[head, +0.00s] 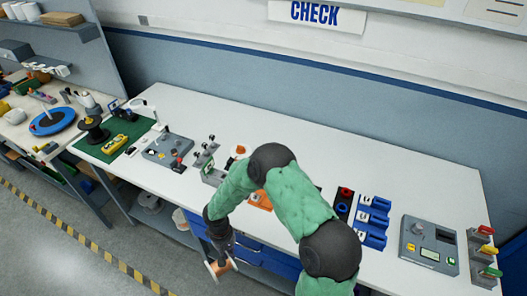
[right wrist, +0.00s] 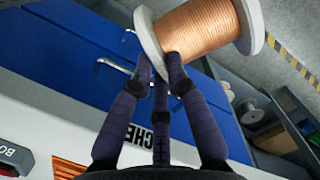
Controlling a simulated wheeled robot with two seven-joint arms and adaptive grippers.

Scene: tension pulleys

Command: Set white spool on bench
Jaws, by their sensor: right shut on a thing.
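The white spool (right wrist: 197,27) has white flanges and copper-coloured wire wound on it. In the right wrist view, my right gripper (right wrist: 160,68) is shut on its near flange, and the spool's top runs out of the frame. In the head view, the spool (head: 221,267) hangs from my right gripper (head: 222,246) in front of the bench, over the floor side. The bench (head: 400,178) has a long white top with blue drawers below. My right arm hides part of the bench's middle. My left gripper is not in view.
A green mat (head: 100,148) with a black spool (head: 93,128) lies at the left. A grey control box (head: 168,149), blue holders (head: 373,220), a grey meter panel (head: 430,245) and colored-handled levers (head: 484,255) stand along the front. The back strip of the bench is largely clear.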

